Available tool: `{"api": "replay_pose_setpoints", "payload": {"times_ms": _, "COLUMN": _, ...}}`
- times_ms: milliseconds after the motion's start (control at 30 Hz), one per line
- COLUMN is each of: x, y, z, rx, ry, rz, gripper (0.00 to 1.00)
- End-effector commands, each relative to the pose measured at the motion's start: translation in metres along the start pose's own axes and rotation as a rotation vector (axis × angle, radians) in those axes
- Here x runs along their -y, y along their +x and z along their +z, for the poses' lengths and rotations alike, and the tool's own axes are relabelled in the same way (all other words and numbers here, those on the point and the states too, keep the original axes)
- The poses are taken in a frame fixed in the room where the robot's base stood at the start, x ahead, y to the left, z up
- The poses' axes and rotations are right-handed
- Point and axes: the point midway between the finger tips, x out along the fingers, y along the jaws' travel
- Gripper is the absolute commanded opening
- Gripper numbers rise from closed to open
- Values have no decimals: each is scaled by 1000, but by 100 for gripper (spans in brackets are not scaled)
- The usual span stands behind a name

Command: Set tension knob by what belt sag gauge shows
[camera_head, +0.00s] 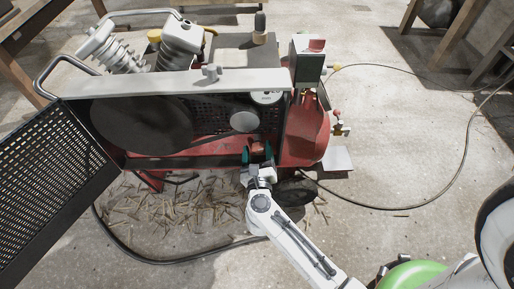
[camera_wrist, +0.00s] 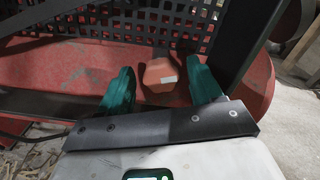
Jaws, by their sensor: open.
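An orange-brown knob (camera_wrist: 160,76) with a pale mark on its face sits low on the red compressor (camera_head: 306,130). My gripper (camera_wrist: 160,88) is open, with one teal finger on each side of the knob. I see a gap between the knob and the right finger; on the left I cannot tell if they touch. In the head view my gripper (camera_head: 258,154) is at the lower front of the machine, and its fingers partly hide the knob. A white round dial (camera_head: 266,97), possibly the belt sag gauge, sits under the top rail; its reading is too small to make out.
A black perforated guard panel (camera_head: 50,195) stands swung out at the left. A large dark wheel (camera_head: 140,122) and a smaller pale disc (camera_head: 244,121) sit behind the rail. A black hose (camera_head: 440,190) curves across the floor at right. Wood scraps (camera_head: 190,208) litter the floor.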

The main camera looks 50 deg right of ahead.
Motion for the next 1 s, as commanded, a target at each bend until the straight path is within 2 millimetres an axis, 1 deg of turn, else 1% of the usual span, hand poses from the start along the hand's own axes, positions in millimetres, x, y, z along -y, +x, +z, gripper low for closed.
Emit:
{"api": "replay_pose_setpoints", "payload": {"times_ms": 33, "x": -1, "y": 6, "z": -1, "rx": 0, "ry": 1, "rz": 0, "gripper": 65}}
{"api": "replay_pose_setpoints", "payload": {"times_ms": 100, "x": -1, "y": 12, "z": 0, "rx": 1, "ry": 0, "rz": 1, "gripper": 65}}
{"api": "replay_pose_setpoints", "payload": {"times_ms": 200, "x": 0, "y": 16, "z": 0, "rx": 0, "ry": 0, "rz": 1, "gripper": 65}}
{"api": "replay_pose_setpoints", "payload": {"times_ms": 500, "x": 0, "y": 18, "z": 0, "rx": 0, "ry": 0, "rz": 2, "gripper": 65}}
{"api": "replay_pose_setpoints", "payload": {"times_ms": 1000, "x": 0, "y": 18, "z": 0, "rx": 0, "ry": 0, "rz": 2, "gripper": 17}}
